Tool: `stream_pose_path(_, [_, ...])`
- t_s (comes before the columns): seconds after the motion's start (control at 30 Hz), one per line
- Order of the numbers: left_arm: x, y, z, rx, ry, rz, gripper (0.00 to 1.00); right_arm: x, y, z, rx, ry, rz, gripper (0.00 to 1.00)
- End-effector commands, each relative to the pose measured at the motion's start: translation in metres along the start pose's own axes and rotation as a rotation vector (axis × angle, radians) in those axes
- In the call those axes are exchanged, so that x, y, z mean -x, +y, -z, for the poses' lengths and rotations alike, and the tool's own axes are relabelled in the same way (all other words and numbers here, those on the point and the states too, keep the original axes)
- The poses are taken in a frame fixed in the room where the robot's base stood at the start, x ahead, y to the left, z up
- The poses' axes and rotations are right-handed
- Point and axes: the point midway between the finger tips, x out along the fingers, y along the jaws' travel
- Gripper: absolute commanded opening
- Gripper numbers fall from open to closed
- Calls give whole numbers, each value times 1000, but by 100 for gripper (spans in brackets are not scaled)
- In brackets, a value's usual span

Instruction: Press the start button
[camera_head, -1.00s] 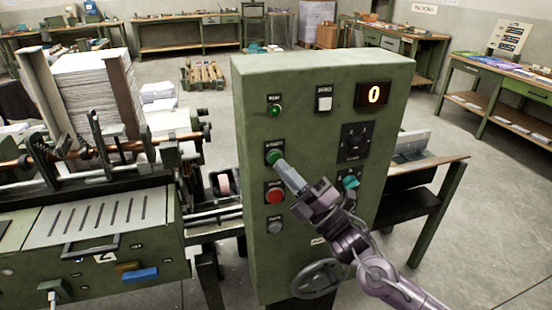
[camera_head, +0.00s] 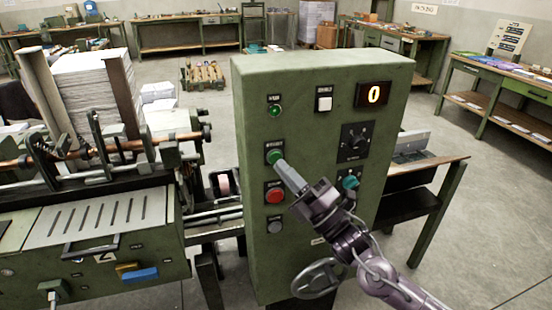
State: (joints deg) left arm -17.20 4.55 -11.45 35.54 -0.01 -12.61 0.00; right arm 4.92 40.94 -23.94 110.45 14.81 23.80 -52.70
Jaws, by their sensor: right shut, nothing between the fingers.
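The green control cabinet (camera_head: 330,225) stands upright in the middle of the view. A green push button (camera_head: 273,156) sits on its front at the left, above a red button (camera_head: 275,195). My right gripper (camera_head: 281,165) is shut with nothing in it. Its fingertips are at the lower right edge of the green button; I cannot tell whether they touch it or how far it is pressed. The small label above the button is too blurred to read surely. My left gripper is not in view.
A grey handwheel (camera_head: 316,279) is below. The paper-feeding machine (camera_head: 100,215) stands at the left.

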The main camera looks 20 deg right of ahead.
Motion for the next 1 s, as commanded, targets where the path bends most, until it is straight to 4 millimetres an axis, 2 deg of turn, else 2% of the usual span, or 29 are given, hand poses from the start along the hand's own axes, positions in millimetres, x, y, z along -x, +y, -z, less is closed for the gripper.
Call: stream_pose_path(1.0, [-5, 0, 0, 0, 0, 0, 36, -6, -4, -4, 0, 0, 0, 0])
